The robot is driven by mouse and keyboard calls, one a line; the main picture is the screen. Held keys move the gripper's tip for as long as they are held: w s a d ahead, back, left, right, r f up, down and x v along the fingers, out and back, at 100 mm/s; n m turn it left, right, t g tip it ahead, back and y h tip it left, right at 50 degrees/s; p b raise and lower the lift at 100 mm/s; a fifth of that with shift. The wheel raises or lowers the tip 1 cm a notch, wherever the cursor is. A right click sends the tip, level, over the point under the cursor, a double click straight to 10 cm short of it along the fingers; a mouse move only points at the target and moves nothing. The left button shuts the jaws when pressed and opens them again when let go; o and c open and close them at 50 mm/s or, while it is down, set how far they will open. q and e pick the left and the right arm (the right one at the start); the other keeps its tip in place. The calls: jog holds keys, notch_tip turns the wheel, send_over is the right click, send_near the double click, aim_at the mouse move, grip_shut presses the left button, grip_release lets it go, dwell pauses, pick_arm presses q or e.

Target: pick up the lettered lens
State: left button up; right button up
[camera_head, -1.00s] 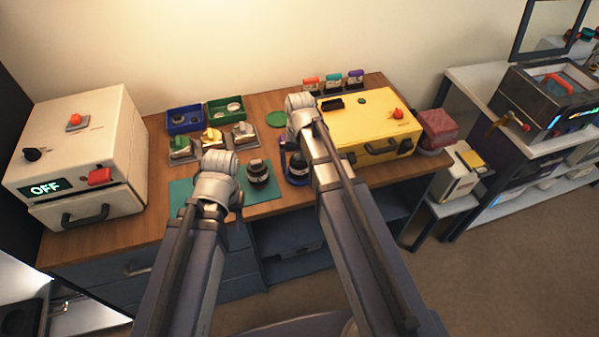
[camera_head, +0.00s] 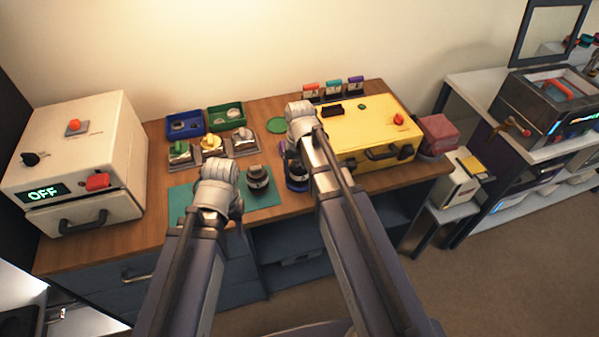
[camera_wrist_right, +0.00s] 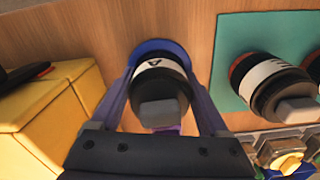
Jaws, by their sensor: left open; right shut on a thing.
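The lettered lens (camera_wrist_right: 162,80) is a black cylinder with a white band bearing a black "A" and a grey block on top. It stands on a round blue base (camera_wrist_right: 151,46) in the right wrist view. My right gripper (camera_wrist_right: 160,95) is shut on it, one purple finger on each side. In the head view my right arm partly hides the lens and its blue base (camera_head: 297,186). My left gripper (camera_head: 236,208) is open, mostly hidden behind its own wrist, over the green mat's front edge.
Another dark lens (camera_head: 257,180) stands on the green mat (camera_head: 180,205); it also shows in the right wrist view (camera_wrist_right: 270,85). The yellow case (camera_head: 365,130) is close by my right arm. Metal holders (camera_head: 212,145) and blue (camera_head: 185,124) and green trays (camera_head: 226,117) stand behind the mat.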

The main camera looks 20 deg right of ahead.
jog(key=shift+c, duration=0.7)
jog(key=shift+r, duration=0.1)
notch_tip(320, 180, up, 10)
jog(key=p, duration=1)
jog(key=shift+f+b, duration=1.5)
jog(key=shift+f, duration=0.1)
jog(key=shift+f, duration=0.1)
jog(key=shift+f+b, duration=2.6)
jog(key=shift+b, duration=0.1)
jog(key=shift+f+b, duration=0.75)
jog(key=shift+f, duration=0.05)
dwell(0.5)
